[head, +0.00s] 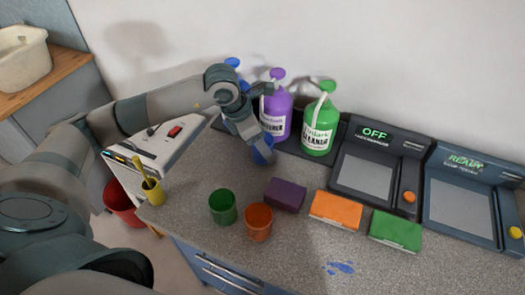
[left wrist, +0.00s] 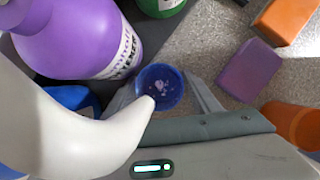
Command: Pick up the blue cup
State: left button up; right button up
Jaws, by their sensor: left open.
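The blue cup (head: 263,152) stands on the grey counter in front of the purple cleaner bottle, partly hidden by my left gripper (head: 260,143). In the left wrist view the blue cup (left wrist: 162,86) shows its round open rim, with some pale specks inside. My left gripper (left wrist: 163,100) is open there, with a finger on either side of the cup; the white spout-like shape covers part of the near-left side. I cannot tell whether the fingers touch the cup. My right gripper is in neither view.
Purple (head: 277,112) and green (head: 320,125) cleaner bottles stand close behind the cup, with a blue bottle beside them. Green (head: 223,207) and orange (head: 258,222) cups and a purple sponge (head: 285,195) are in front. Orange and green sponges and two machines are to the right.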

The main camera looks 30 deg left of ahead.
pick_arm(q)
jog(key=c, duration=0.7)
jog(key=shift+c, duration=1.4)
jog(key=shift+r, duration=0.1)
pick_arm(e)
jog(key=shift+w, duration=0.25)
pick_arm(q)
jog(key=shift+r, duration=0.1)
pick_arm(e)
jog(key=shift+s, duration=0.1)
